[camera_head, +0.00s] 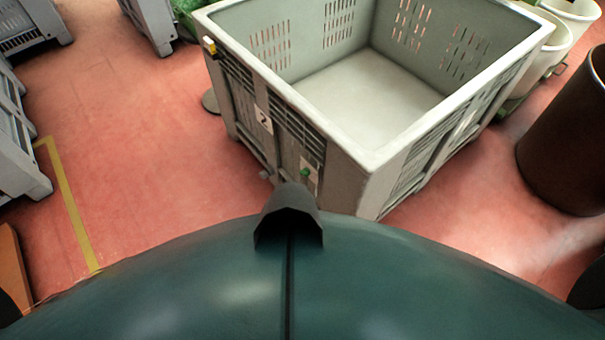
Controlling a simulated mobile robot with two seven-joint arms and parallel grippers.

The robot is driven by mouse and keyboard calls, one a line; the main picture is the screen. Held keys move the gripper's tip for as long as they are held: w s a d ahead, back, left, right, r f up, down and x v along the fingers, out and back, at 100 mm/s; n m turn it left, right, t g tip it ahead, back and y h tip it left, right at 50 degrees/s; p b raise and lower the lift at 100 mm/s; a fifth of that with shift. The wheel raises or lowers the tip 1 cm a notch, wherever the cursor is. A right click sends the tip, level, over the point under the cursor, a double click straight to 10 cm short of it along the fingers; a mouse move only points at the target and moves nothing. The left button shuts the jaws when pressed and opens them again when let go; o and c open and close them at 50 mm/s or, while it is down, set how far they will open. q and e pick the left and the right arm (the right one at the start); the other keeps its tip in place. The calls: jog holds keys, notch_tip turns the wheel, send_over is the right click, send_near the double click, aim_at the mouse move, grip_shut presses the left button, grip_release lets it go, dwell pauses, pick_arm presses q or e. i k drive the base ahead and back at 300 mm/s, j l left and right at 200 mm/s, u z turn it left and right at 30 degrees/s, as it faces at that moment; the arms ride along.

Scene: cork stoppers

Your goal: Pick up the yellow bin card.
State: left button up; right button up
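A small yellow item (210,46) shows at the upper left corner of a large grey crate (372,172). It sits on the outside of the crate just below the rim. It is too small to tell whether it is the yellow bin card, and no other yellow card shows. Neither of my grippers is in view.
The crate stands empty just ahead of my green body. White labels (263,120) and a green item (305,173) are on its near side. A dark brown drum (568,135) stands at right. Grey crates (18,160) stand at left. Red floor (145,130) lies clear between.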

aim_at(209, 44)
jog(key=i+j+u, duration=0.1)
jog(key=i+j, duration=0.2)
jog(key=j, duration=0.2)
jog(key=i+j, duration=0.35)
jog(key=i+j+u, duration=0.15)
jog(key=i+j, duration=0.15)
jog(key=j, duration=0.25)
jog(key=i+j+z, duration=0.2)
jog(key=j, duration=0.25)
jog(key=i+j+z, duration=0.15)
jog(key=j, duration=0.25)
jog(key=i+j+z, duration=0.2)
jog(key=j, duration=0.3)
jog(key=j+z, duration=0.15)
jog(key=j, duration=0.3)
